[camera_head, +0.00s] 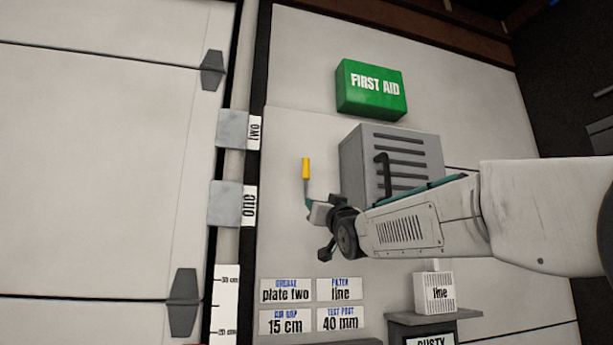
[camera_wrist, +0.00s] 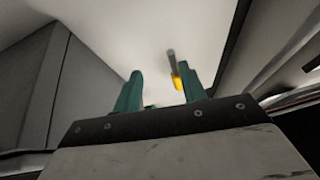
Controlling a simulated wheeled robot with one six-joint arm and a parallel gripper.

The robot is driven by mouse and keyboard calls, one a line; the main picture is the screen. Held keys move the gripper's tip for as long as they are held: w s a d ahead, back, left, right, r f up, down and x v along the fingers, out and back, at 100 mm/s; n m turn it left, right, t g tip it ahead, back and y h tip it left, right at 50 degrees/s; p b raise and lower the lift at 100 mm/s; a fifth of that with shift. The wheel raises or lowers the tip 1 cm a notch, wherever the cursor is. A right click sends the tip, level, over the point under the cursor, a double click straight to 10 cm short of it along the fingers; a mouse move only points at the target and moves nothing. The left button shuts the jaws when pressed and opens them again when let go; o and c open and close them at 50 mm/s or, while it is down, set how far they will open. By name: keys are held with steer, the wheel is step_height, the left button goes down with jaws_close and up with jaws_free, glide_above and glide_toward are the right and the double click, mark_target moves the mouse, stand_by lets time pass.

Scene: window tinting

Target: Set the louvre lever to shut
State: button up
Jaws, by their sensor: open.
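A lever with a yellow grip (camera_head: 306,168) is on the pale wall panel, left of the grey louvred box (camera_head: 405,160). In the head view its grip points up, and the lower stem meets my gripper (camera_head: 312,207). In the wrist view my gripper (camera_wrist: 162,82) is open, with two teal fingers apart. The yellow grip (camera_wrist: 177,82) shows between the fingers, closer to the right one, with its grey stem running up from it. I cannot tell whether a finger touches it. Lever position markings are not visible.
A green first aid box (camera_head: 371,92) is above the louvred box. Plates labelled two (camera_head: 232,129) and one (camera_head: 227,204) are at left. Label cards (camera_head: 312,305) and a small box labelled fine (camera_head: 434,293) are below.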

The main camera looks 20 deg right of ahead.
mark_target(307, 168)
steer(key=r+t+y, duration=0.1)
steer(key=r, duration=0.1)
steer(key=r+n+t+y, duration=0.1)
steer(key=r, duration=0.2)
steer(key=w+a+r+n+t+y, duration=0.1)
steer(key=r, duration=0.1)
steer(key=shift+r+y, duration=0.25)
steer(key=shift+y, duration=0.05)
steer(key=shift+x, duration=3.5)
jaws_close()
steer(key=shift+a, duration=0.15)
